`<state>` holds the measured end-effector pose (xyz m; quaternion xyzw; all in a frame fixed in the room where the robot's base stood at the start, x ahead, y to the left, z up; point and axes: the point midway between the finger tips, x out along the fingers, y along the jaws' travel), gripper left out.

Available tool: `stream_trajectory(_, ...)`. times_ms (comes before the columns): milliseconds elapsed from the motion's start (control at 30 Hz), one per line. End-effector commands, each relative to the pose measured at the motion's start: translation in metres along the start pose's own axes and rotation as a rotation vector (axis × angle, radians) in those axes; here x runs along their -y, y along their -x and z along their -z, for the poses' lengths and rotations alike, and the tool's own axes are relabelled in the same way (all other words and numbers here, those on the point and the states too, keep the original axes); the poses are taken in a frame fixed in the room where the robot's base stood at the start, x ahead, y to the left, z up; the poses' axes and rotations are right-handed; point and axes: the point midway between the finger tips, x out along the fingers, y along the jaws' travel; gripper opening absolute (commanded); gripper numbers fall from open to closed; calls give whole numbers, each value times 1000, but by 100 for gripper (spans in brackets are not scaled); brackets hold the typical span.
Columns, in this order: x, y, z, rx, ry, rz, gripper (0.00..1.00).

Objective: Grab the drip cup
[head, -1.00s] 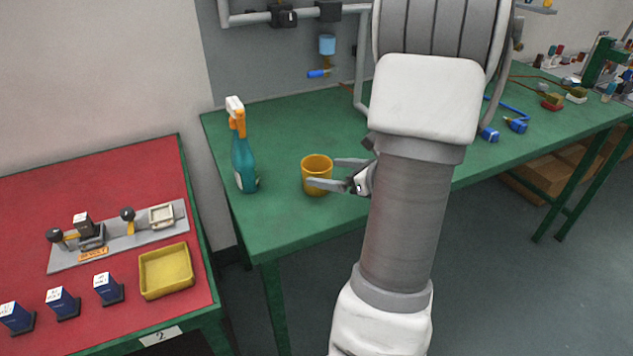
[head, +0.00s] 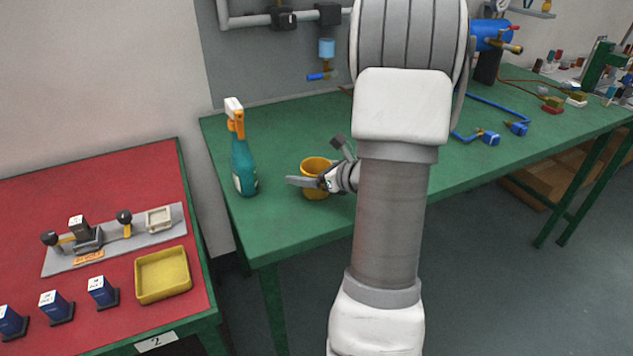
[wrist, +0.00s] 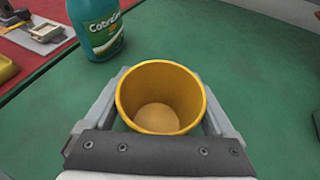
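The drip cup (head: 316,164) is a yellow-orange round cup standing upright on the green table. The wrist view looks down into the drip cup (wrist: 160,82), and its inside looks empty. My gripper (head: 312,180) is at the cup with its fingers spread around it. In the head view, one finger crosses in front of the cup and the other is mostly hidden behind it. In the wrist view, the fingers of my gripper (wrist: 163,95) lie on the left and right of the cup. The rim hides whether they touch the wall.
A teal spray bottle (head: 243,165) stands left of the cup, close to it. The green table (head: 285,225) has free room in front and to the right. A red table (head: 75,185) with a yellow tray (head: 163,274) is at the left. Blue hose fittings (head: 490,138) lie farther right.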

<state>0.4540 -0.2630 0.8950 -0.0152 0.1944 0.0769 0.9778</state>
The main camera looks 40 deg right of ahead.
Motion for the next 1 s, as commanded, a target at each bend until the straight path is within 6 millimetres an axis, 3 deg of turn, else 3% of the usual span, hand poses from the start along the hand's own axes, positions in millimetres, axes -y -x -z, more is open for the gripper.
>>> stream_trajectory(33,0,0,0,0,0,0,78)
stream_trajectory(333,0,0,0,0,0,0,27)
stream_trajectory(667,0,2,-5,1,1,1,27)
stream_trajectory(933,1,19,-44,3,5,2,27)
stream_trajectory(1000,14,31,-45,0,1,6,27)
